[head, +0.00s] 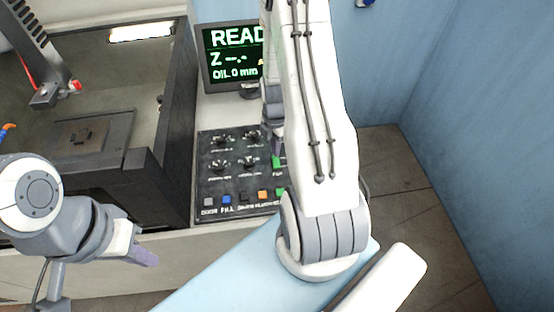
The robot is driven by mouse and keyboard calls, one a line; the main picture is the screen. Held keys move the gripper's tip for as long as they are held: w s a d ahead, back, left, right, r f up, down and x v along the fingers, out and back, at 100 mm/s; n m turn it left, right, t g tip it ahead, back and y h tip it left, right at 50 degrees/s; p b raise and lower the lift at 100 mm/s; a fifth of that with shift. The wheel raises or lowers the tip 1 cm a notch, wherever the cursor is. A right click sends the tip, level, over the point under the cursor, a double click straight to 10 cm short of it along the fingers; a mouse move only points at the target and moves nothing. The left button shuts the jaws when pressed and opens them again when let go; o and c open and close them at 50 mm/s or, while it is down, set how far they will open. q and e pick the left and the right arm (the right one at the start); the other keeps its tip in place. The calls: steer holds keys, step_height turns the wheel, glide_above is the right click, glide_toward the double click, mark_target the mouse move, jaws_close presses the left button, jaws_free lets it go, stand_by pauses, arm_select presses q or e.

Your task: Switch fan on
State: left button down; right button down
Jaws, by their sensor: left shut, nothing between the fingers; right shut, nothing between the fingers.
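The black control panel (228,187) lies on the bench top below the screen. It has several knobs in its upper part and a row of coloured buttons along its front edge. A green switch (278,161) sits at its right side, with a small label below that seems to start with "F". My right gripper (277,146) is shut and empty, pointing down at this switch; I cannot tell whether it touches. My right arm hides the panel's right part. My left gripper (148,258) is shut and empty, low in front of the bench, away from the panel.
A screen (232,55) behind the panel reads "READ…", "Z --.-" and "OIL 0 mm", partly hidden by my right arm. A dark open tank (162,150) with a machine head (48,94) stands at left. A blue wall (480,110) closes off the right.

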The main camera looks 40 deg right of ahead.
steer(key=shift+f+b, duration=0.75)
steer(key=shift+f, duration=0.25)
stand_by(0.8)
steer(key=shift+r, duration=0.2)
step_height(320, 180, up, 7)
steer(key=p, duration=0.6)
steer(key=shift+f, duration=0.1)
stand_by(0.3)
